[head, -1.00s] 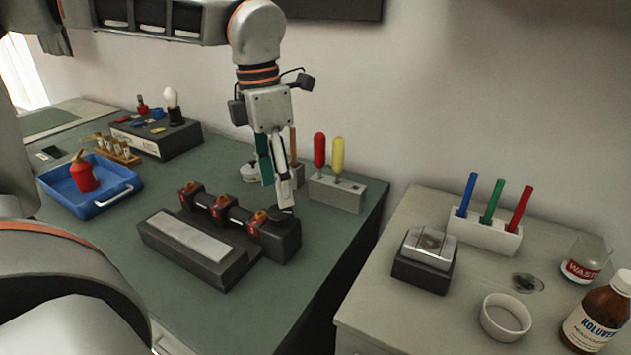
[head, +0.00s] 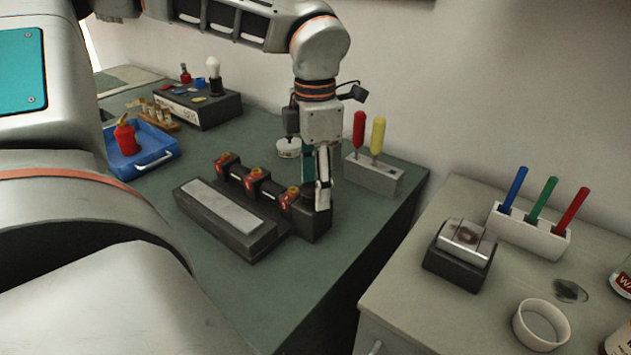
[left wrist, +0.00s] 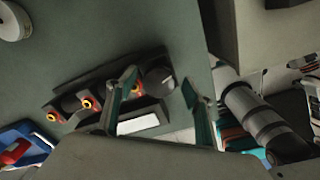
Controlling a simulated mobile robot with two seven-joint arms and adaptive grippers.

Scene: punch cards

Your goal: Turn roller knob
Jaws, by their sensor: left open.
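The dark punch-card device (head: 213,224) stands on the green desk, with a pale plate along its front and three red-and-yellow parts in a row behind it. A dark round knob (left wrist: 158,76) is at the device's right end; in the head view my gripper partly covers it. My left gripper (head: 320,178) points down at that end. In the left wrist view my left gripper (left wrist: 159,79) is open, with one teal-padded finger on each side of the knob. I cannot tell whether the fingers touch it. My right gripper is out of view.
A holder (head: 375,176) with red and yellow tools stands close behind the gripper. A round white container (head: 288,149) is behind the device. A blue tray (head: 160,158) is at the left. A gap separates the desk from the pale cabinet (head: 440,310) at the right.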

